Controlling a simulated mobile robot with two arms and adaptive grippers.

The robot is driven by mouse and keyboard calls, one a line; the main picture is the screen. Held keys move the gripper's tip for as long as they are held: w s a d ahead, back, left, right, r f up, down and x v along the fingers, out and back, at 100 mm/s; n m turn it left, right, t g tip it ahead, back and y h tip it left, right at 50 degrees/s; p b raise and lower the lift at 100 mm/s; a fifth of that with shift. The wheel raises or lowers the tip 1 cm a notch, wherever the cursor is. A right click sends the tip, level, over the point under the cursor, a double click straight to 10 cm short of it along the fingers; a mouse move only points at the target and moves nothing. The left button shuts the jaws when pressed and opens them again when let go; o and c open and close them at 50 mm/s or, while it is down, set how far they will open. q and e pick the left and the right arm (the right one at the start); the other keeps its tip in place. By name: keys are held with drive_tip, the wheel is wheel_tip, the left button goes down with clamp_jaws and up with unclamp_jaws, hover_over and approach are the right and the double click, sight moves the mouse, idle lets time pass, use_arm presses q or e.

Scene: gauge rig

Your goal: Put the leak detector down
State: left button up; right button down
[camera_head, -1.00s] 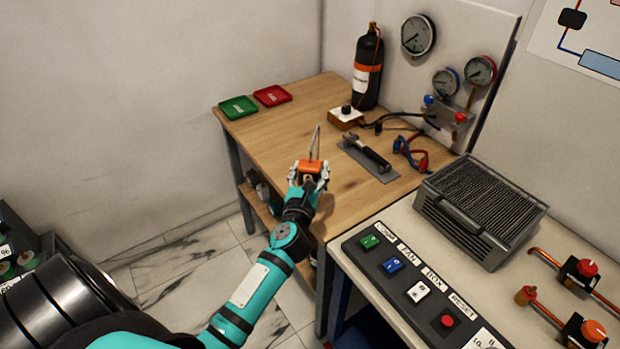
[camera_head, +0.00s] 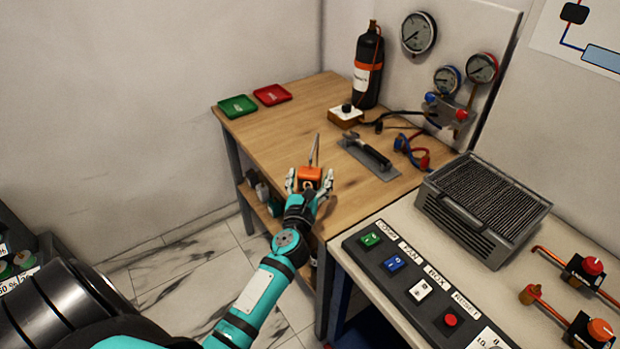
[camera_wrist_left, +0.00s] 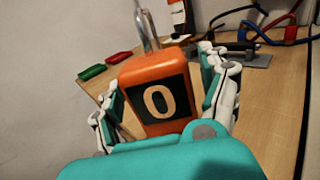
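The leak detector (camera_head: 309,177) is an orange box with a thin grey probe pointing up. It appears to stand on the wooden table (camera_head: 270,132) near its front edge; its underside is hidden. In the left wrist view the detector (camera_wrist_left: 158,92) shows a dark display reading 0. My left gripper (camera_head: 308,183) is around it, with one finger on each side. The fingers are spread, with a gap at the right finger in the wrist view (camera_wrist_left: 165,95); contact on the left side is hard to tell. My right gripper is not in view.
Behind are a black bottle (camera_head: 368,75), a small white-topped box (camera_head: 346,116) and hoses. Green (camera_head: 238,106) and red (camera_head: 272,95) trays lie at the back left. The table between is clear.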

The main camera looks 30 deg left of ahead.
drive_tip(key=shift+a, duration=0.1)
use_arm(q)
drive_tip(key=shift+r, duration=0.15)
drive_tip(key=shift+s+d, duration=0.1)
drive_tip(key=shift+s, duration=0.1)
drive_tip(key=b+v, duration=0.1)
drive_tip(key=v, duration=1)
drive_tip(key=shift+s, duration=0.3)
use_arm(e)
drive_tip(key=shift+w+f, duration=0.1)
drive_tip(key=shift+f, duration=0.65)
drive_tip(key=c, duration=2)
unclamp_jaws()
drive_tip(key=shift+a, duration=0.1)
